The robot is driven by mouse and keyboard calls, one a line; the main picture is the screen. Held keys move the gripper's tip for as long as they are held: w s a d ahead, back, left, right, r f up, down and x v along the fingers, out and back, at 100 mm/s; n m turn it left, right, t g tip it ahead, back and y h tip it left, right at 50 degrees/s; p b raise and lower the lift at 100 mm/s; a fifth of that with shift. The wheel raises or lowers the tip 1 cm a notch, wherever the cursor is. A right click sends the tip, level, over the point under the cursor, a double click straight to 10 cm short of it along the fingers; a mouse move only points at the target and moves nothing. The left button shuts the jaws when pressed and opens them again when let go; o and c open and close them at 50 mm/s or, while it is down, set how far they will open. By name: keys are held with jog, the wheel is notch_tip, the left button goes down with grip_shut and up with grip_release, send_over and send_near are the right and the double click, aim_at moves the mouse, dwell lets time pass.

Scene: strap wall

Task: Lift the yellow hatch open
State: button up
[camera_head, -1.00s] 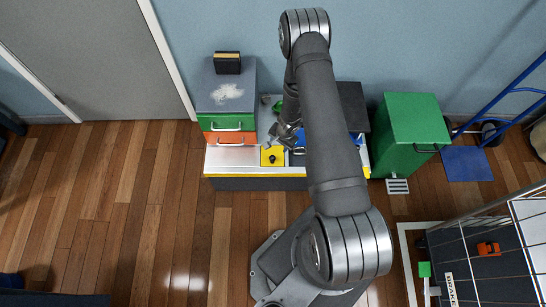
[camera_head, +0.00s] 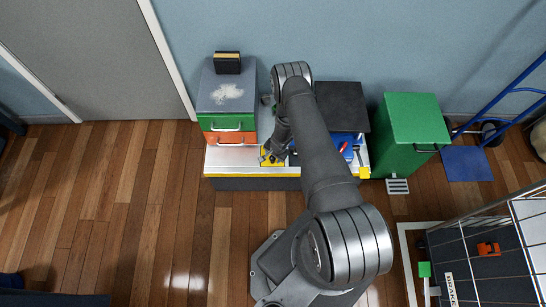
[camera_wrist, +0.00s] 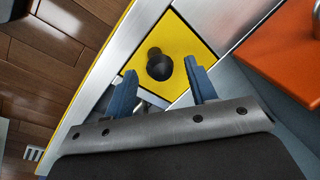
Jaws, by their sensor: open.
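The yellow hatch (camera_wrist: 186,38) is a flat square panel set in the grey bench top, with a dark round knob (camera_wrist: 158,64) on it. It lies flat, closed. In the wrist view the two blue fingers of my gripper (camera_wrist: 163,88) stand apart, one on each side of the knob's near side, with nothing between them that I can see held. In the head view the hatch (camera_head: 266,162) shows only partly, with my gripper (camera_head: 271,158) over it. Whether the fingers touch the hatch cannot be told.
A drawer cabinet with green and orange fronts (camera_head: 230,131) stands left of the hatch. A blue area with tools (camera_head: 346,146) and a dark raised panel (camera_head: 342,106) lie to the right. A green bin (camera_head: 405,135) stands further right. The bench has a yellow front edge (camera_wrist: 100,90).

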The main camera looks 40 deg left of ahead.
jog(key=shift+a+f, duration=0.1)
jog(key=shift+f, duration=0.55)
jog(key=shift+c, duration=0.2)
grip_shut()
jog(key=shift+w+a+r, duration=0.1)
jog(key=shift+r, duration=0.1)
